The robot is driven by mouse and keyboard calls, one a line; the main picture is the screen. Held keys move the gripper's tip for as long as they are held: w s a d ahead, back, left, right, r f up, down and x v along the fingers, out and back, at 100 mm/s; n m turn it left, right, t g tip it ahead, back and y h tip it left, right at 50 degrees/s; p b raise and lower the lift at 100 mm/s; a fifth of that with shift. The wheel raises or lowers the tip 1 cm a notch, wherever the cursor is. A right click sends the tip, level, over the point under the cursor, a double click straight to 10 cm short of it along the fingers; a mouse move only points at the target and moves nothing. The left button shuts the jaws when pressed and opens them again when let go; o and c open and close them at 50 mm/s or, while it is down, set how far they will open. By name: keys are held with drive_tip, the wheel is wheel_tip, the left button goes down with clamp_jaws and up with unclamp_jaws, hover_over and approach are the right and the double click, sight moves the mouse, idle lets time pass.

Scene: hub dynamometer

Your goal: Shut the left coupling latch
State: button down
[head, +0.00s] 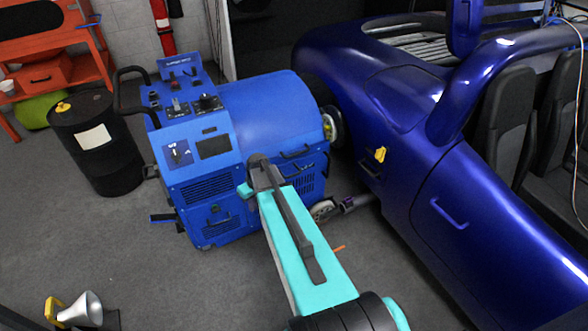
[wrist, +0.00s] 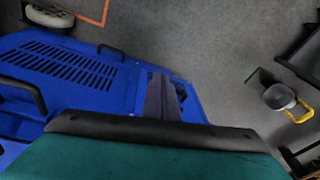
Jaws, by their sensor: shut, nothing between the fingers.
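The blue dynamometer (head: 250,118) stands left of the blue car, with its control panel facing up. A round coupling part (head: 333,126) shows at its right end, and another low wheel-like part (head: 322,210) sits near the floor beside a shaft piece (head: 350,203). I cannot make out the left coupling latch for certain in either view. My gripper (head: 262,170) is in front of the machine's lower front side in the head view, over its vents. In the wrist view my gripper (wrist: 162,98) is shut and empty, over the blue casing. Whether it touches the casing cannot be told.
The blue car (head: 400,110) takes up the right side. A black drum (head: 95,140) stands left of the machine, and an orange shelf (head: 50,60) is behind it. A lamp (head: 80,308) is at lower left, and it shows in the wrist view too (wrist: 280,98). Grey floor between is clear.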

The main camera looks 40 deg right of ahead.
drive_tip(key=d+r+m+t+h, duration=0.1)
drive_tip(key=d+r, duration=0.7)
drive_tip(key=d, duration=0.3)
drive_tip(key=d+r+m+t+h, duration=0.1)
drive_tip(key=d+r+m, duration=0.1)
drive_tip(key=d+r, duration=0.6)
drive_tip(key=d, duration=0.3)
drive_tip(key=shift+d+r+p, duration=0.15)
drive_tip(key=shift+d+p, duration=0.1)
drive_tip(key=shift+p, duration=0.15)
drive_tip(key=shift+w, duration=0.15)
drive_tip(key=p, duration=0.2)
hover_over(294, 175)
drive_tip(key=f, duration=1.1)
drive_tip(key=shift+w, duration=0.4)
drive_tip(key=shift+s+f, duration=0.2)
drive_tip(key=shift+f, duration=0.3)
drive_tip(key=shift+s+f, duration=0.2)
drive_tip(key=shift+f, duration=0.3)
